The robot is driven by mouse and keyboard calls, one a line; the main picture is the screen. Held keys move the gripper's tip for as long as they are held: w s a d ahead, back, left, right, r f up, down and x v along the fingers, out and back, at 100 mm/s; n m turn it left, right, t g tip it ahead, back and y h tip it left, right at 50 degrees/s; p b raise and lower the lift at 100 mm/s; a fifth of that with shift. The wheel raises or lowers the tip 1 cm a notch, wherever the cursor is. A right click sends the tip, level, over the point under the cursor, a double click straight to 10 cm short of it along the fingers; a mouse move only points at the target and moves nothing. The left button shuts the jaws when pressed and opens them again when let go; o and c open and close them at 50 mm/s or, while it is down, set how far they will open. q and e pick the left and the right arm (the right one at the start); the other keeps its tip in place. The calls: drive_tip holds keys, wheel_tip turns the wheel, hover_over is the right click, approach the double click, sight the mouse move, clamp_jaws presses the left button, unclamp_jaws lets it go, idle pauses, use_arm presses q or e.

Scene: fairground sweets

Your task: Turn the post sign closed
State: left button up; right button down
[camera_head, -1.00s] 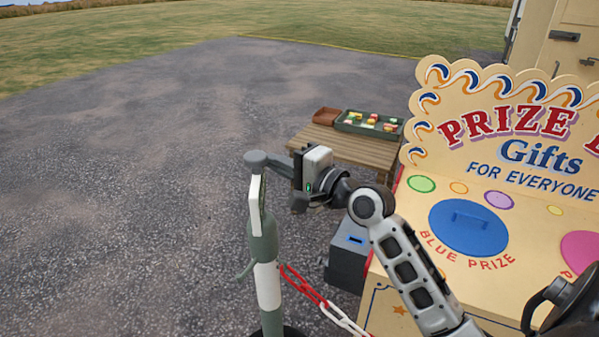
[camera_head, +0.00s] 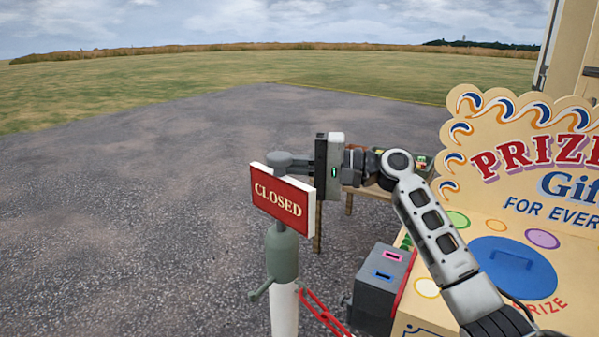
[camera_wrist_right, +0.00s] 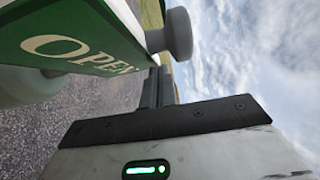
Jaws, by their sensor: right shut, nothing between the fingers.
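In the right wrist view the sign's green OPEN face (camera_wrist_right: 75,40) is on the other side. My right gripper (camera_head: 303,162) is shut and empty, its fingers at the top of the sign behind or beside the cap. I cannot tell whether they touch it. My left gripper is not in view.
The cream prize stall (camera_head: 470,255) stands at the right. A grey box (camera_head: 383,285) with slots is beside it. A red chain (camera_head: 322,312) runs from the post toward the stall. A wooden table (camera_head: 362,190) is behind my right arm. Open tarmac lies to the left.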

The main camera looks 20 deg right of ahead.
drive_tip(key=shift+w+a, duration=0.15)
drive_tip(key=shift+a, duration=0.15)
idle(0.5)
idle(0.5)
